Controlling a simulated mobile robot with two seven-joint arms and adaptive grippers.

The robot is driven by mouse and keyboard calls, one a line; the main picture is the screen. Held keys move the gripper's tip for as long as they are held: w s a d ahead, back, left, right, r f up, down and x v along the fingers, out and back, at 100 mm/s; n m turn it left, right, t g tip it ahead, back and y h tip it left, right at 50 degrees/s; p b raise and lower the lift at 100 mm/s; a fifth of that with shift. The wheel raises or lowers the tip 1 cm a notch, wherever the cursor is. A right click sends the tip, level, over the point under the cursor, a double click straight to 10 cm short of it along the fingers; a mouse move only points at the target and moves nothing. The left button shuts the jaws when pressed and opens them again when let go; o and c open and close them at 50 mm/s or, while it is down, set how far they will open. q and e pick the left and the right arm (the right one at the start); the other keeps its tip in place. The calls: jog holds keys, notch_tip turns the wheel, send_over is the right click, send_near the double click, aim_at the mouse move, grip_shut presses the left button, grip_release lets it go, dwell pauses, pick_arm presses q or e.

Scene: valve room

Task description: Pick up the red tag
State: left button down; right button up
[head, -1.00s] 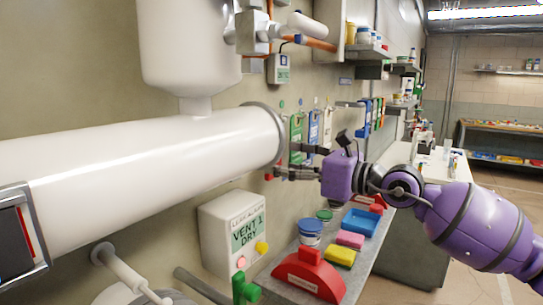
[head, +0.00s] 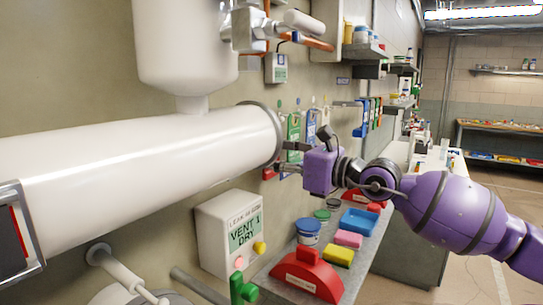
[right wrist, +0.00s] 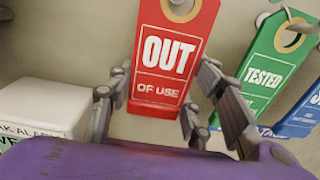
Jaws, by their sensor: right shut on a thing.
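The red tag (right wrist: 162,88), lettered "OUT OF USE", hangs in the right wrist view with a brass-coloured eyelet at its top. In the head view only a small red part of it (head: 269,173) shows below the end of the white pipe. My right gripper (right wrist: 166,95) is shut on the red tag, one finger at each side edge. In the head view my right gripper (head: 288,157) is at the wall, partly in front of the tags. My left gripper is not in view.
A green "TESTED" tag (right wrist: 265,68) and a blue tag (right wrist: 303,115) hang close to the right. The white pipe (head: 150,160) and the "VENT 1 DRY" box (head: 217,228) are nearby. A shelf below holds a red block (head: 305,276), sponges and a blue tray (head: 360,221).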

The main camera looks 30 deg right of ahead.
jog(key=shift+r, duration=0.1)
jog(key=shift+r, duration=0.5)
jog(key=v, duration=1.8)
jog(key=shift+d, duration=0.1)
